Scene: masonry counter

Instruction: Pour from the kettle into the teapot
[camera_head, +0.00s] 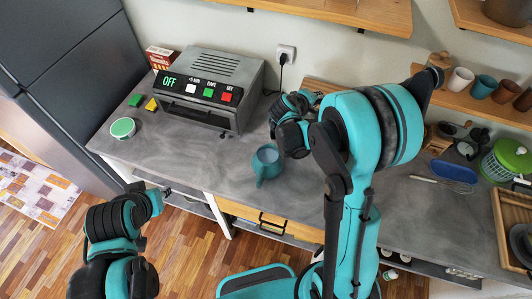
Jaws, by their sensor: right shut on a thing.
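A small teal pot (267,173) with an open round top is at the middle of the counter, its spout side toward the front edge. I cannot tell from its shape whether it is the kettle or the teapot, and no second such vessel shows clearly. My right gripper (289,143) is right beside the pot on its right and is shut on it, though the fingers and the contact are mostly hidden by my wrist. My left gripper (149,189) is low at the left, in front of the counter edge and far from the pot; its fingers are too unclear to read.
A grey toaster oven (215,75) stands at the back left. A green-topped round tin (123,128) and small blocks lie left of it. Shelves overhang the back right.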

